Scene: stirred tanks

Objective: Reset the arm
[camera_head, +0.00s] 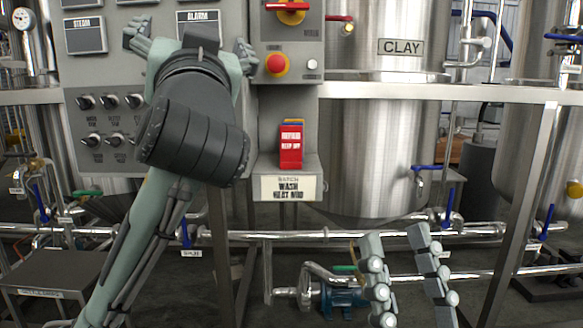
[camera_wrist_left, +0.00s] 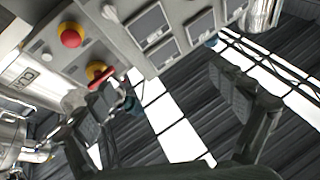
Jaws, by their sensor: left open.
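My left arm rises from the lower left of the head view. Its left gripper (camera_head: 190,40) is raised in front of the upper part of the grey control panel (camera_head: 70,150), with its fingers spread wide and nothing between them. In the left wrist view the same gripper (camera_wrist_left: 163,90) is open and empty, with the panel beyond it. My right gripper (camera_head: 396,240) is low at the bottom right of the head view, fingers pointing up and apart, with nothing between them. The rest of the right arm is out of frame.
A red stop button (camera_head: 276,64) and a red tag (camera_head: 291,148) sit right of the left gripper. A steel tank labelled CLAY (camera_head: 375,140) stands behind. Pipes (camera_head: 480,231) run behind the right gripper, near a blue pump (camera_head: 343,299).

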